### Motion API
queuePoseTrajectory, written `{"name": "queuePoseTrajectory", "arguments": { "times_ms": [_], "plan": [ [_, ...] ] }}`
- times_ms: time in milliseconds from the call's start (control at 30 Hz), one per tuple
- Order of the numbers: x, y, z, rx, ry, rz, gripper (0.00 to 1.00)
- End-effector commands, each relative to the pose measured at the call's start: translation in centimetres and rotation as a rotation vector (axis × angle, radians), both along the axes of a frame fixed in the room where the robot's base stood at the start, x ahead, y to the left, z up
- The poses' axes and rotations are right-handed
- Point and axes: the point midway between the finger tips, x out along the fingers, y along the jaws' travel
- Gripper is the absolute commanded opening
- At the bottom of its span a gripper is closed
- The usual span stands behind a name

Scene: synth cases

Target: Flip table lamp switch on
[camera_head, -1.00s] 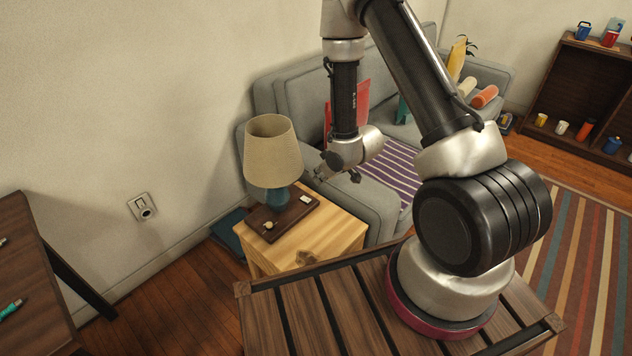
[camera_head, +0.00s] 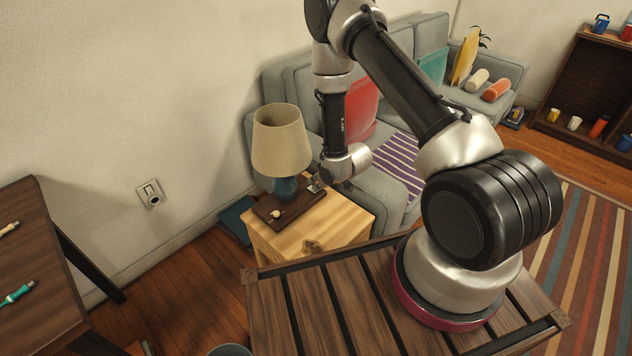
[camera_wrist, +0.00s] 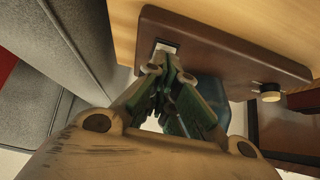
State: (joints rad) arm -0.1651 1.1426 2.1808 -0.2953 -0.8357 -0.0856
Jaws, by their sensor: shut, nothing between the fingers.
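The table lamp has a beige shade (camera_head: 281,140) and a blue base (camera_head: 285,188), standing upright on a dark brown board (camera_head: 266,210) on the wooden side table (camera_head: 335,222). In the wrist view the board (camera_wrist: 225,52) carries a pale rocker switch (camera_wrist: 166,46) at its left end and a round cream knob (camera_wrist: 270,92) at its right. My gripper (camera_head: 316,186) is shut and empty at the board's right end. In the wrist view its fingertips (camera_wrist: 160,66) are right at the switch, partly overlapping it; I cannot tell whether they touch. The switch is hidden in the head view.
The grey sofa (camera_head: 372,190) stands close behind and right of the side table. A wall socket (camera_head: 151,194) is on the left wall. A blue item (camera_head: 236,220) lies on the floor beside the side table.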

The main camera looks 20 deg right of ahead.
Motion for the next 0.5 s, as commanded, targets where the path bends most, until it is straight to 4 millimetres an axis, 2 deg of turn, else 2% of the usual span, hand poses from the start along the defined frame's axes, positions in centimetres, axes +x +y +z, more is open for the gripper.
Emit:
{"name": "queuePoseTrajectory", "arguments": {
  "times_ms": [133, 267, 500],
  "plan": [
    [-0.1, -0.1, -0.2, 0.000, 0.001, 0.000, 0.00],
    [-0.8, -0.5, -1.4, 0.000, 0.002, -0.001, 0.00],
    [-0.6, -0.4, -1.1, 0.000, 0.000, 0.000, 0.00]
  ]
}}
